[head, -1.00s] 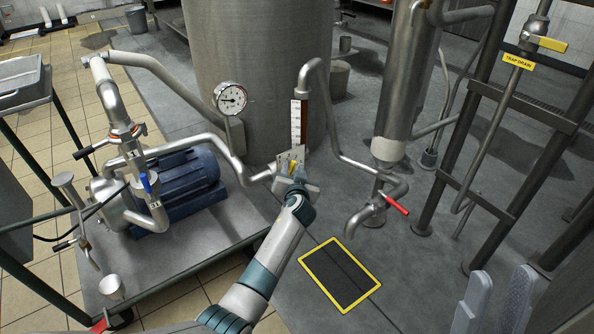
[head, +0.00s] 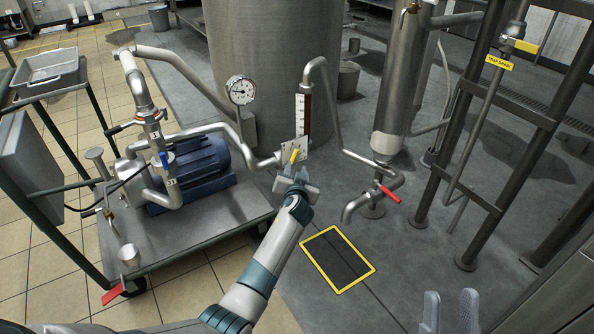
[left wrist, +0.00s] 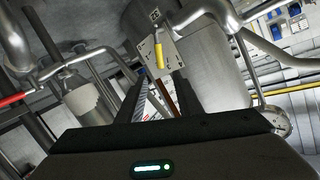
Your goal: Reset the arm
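My left gripper (head: 296,180) is below and in front of a metal plate (head: 288,152) with a yellow handle (head: 294,156) on the pipework. In the left wrist view its two dark fingers (left wrist: 158,88) are spread with nothing held between them. The yellow handle (left wrist: 159,53) and its plate (left wrist: 178,62) show beyond the fingertips, apart from them. My right gripper (head: 450,305) shows only as two light grey fingers at the bottom edge of the head view. They are apart, with nothing seen between them; the rest is out of frame.
A pump cart (head: 190,228) stands on the left, with a gauge (head: 241,90) behind it. A big steel vessel (head: 265,60) stands at the back. A red-handled valve (head: 390,194) and a dark frame (head: 465,210) are on the right. A yellow-edged floor grate (head: 337,258) lies in open floor.

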